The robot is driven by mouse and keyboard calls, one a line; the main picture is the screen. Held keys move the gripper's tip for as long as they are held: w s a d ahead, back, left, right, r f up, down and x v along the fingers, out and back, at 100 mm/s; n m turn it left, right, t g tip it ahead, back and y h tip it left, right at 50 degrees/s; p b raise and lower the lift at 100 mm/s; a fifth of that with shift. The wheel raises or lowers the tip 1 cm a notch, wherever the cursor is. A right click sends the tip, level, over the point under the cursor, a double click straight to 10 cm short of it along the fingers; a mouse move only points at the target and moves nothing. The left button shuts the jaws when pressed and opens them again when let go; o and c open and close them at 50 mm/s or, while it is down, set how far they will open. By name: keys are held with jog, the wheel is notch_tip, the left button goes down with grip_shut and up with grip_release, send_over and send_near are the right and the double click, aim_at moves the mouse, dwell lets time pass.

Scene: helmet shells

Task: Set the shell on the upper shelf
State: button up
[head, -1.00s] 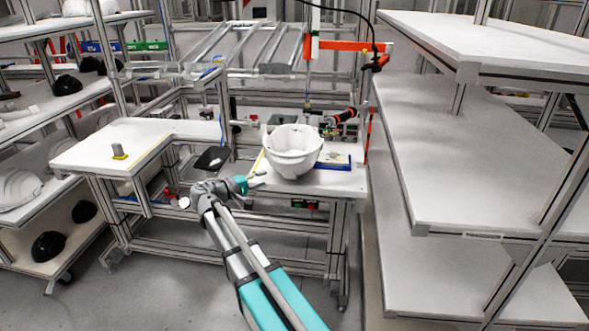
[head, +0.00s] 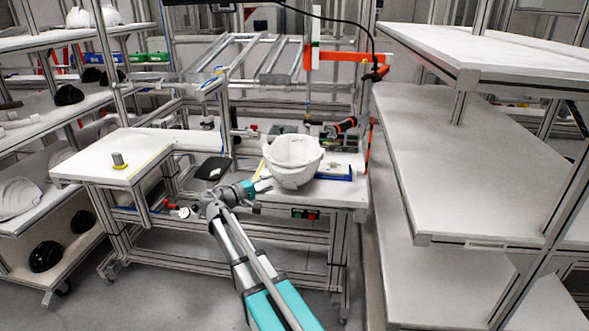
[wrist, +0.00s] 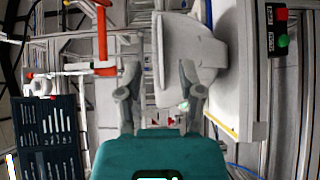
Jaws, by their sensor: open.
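The white helmet shell (head: 293,162) sits on the workbench (head: 338,194) in the middle of the head view, its open side facing up. My gripper (head: 264,185) is at the shell's lower left, with its fingers pointing towards it. In the wrist view my gripper (wrist: 160,88) is open, its two fingers spread apart. The shell (wrist: 190,50) appears sideways just ahead, and the right finger overlaps its lower edge. I cannot tell whether they touch. The upper shelf (head: 480,55) of the right rack is bare.
The right rack's middle shelf (head: 470,170) is also empty. A blue bracket (head: 334,177) lies right of the shell. A side table (head: 110,160) stands at the left, with a helmet rack (head: 22,218) beyond it. An orange-red arm (head: 345,58) stands behind the bench.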

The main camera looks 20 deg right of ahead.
aim_at(293, 173)
jog(key=shift+w+d, duration=0.25)
jog(key=shift+d, duration=1.05)
jog(key=shift+w+d, duration=0.25)
jog(key=shift+d, duration=1)
jog(key=shift+w+d, duration=0.25)
jog(key=shift+d, duration=1.05)
jog(key=shift+w+d, duration=0.25)
jog(key=shift+d, duration=1)
grip_shut()
